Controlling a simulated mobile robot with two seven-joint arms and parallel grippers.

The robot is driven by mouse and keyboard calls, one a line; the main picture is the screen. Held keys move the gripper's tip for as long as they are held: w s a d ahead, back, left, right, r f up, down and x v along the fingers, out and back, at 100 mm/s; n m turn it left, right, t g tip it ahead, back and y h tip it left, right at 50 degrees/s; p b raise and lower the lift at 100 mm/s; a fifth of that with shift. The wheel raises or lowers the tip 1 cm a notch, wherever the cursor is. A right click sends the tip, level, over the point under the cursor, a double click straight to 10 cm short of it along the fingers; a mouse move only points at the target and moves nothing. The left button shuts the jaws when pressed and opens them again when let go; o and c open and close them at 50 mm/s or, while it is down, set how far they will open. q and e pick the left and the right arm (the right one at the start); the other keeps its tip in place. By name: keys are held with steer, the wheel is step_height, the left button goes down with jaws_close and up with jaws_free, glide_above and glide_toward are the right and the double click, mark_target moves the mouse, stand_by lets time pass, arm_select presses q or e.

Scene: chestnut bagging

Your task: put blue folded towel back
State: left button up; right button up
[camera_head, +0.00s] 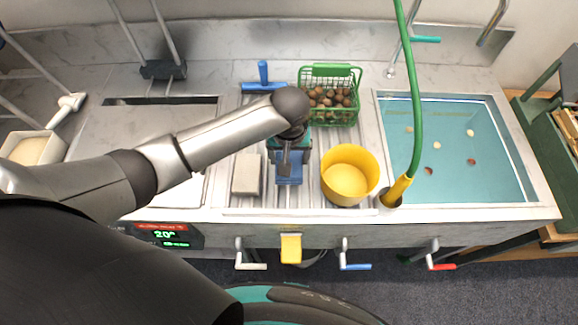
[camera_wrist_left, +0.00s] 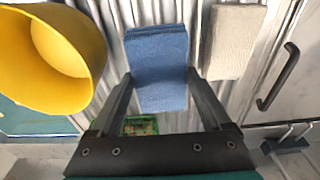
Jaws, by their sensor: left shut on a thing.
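The blue folded towel (camera_head: 290,181) is below my left gripper (camera_head: 287,160) in the head view, between a beige folded towel (camera_head: 247,174) and a yellow bucket (camera_head: 345,178). In the left wrist view the blue towel (camera_wrist_left: 157,62) lies between the two fingers of my left gripper (camera_wrist_left: 158,82), which are shut on its sides. The beige towel (camera_wrist_left: 236,42) and the yellow bucket (camera_wrist_left: 48,58) stand on either side of it there. I cannot tell whether the towel touches the ribbed surface. My right gripper is not in view.
A green basket of chestnuts (camera_head: 329,96) stands behind the bucket. A blue-handled tool (camera_head: 264,85) lies behind my gripper. A water basin (camera_head: 455,150) with a few floating pieces is at right, with a green hose (camera_head: 416,95) before it.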

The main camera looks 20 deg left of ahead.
arm_select(q)
steer(key=shift+f+b, duration=0.45)
steer(key=shift+f, duration=1.85)
steer(key=shift+f, duration=0.1)
steer(key=o, duration=1.3)
steer(key=r, duration=0.4)
steer(key=s+r+p, duration=0.1)
steer(key=r, duration=0.3)
steer(key=r+p, duration=0.1)
steer(key=r, duration=0.3)
steer(key=shift+s+d+r, duration=0.1)
steer(key=shift+s+d, duration=0.1)
steer(key=shift+s, duration=0.1)
